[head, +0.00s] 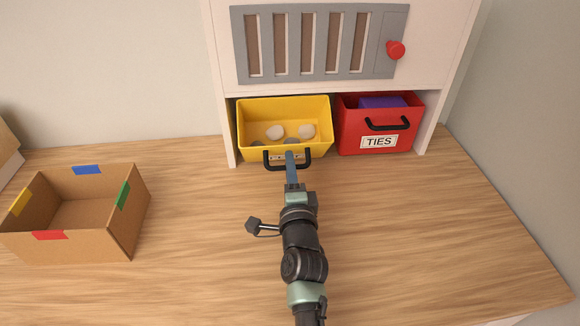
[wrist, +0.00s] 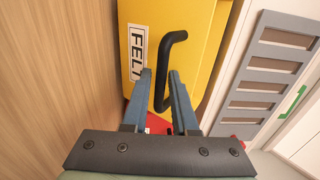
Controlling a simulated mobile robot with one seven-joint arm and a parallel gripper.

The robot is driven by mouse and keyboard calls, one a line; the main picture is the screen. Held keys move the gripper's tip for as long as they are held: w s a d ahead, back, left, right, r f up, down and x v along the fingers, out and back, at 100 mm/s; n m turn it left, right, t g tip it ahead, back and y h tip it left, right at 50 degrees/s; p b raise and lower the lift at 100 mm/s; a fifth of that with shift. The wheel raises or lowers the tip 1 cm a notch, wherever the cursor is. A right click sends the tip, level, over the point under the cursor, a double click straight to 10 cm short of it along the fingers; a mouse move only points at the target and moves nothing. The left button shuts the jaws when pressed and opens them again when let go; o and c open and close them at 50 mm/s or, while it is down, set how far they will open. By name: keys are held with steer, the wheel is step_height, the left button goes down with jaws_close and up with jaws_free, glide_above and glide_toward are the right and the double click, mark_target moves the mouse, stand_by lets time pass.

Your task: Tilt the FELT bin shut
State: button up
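The yellow FELT bin (head: 285,106) sits in the left bay under the cabinet, tipped forward so its open inside shows several pale round pieces. Its black handle (head: 268,160) is on the front. In the wrist view the yellow front (wrist: 200,75) shows with the FELT label (wrist: 137,52) and the handle (wrist: 170,45). My gripper (head: 290,155) is at the handle. In the wrist view my gripper (wrist: 160,75) has its two fingers apart, with the handle's bar between them and some gap; firm contact is not visible.
A red TIES bin (head: 372,125) with a purple thing (head: 382,102) inside stands to the right. A grey slotted panel (head: 317,77) with a red knob (head: 396,50) is above. An open cardboard box (head: 75,242) with coloured tape is at left. The wooden top at right is clear.

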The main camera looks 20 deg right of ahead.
jaws_close()
stand_by(1.4)
